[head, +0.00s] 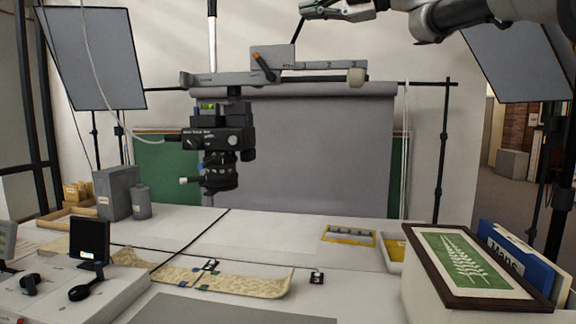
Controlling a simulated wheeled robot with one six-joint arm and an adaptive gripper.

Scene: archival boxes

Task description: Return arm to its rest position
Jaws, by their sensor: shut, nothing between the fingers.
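My arm (450,14) reaches in from the top right corner of the head view. My gripper (308,11) is at the top edge, partly cut off, pointing left. It is shut and empty, high above the table and apart from everything on it. It appears near the top of the overhead camera stand, though the depth between them is hard to judge.
A camera (220,140) hangs from a horizontal arm (300,76) over the white table (200,232). A patterned strip (215,280) lies in front. Softboxes (92,58) flank the grey backdrop (310,150).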

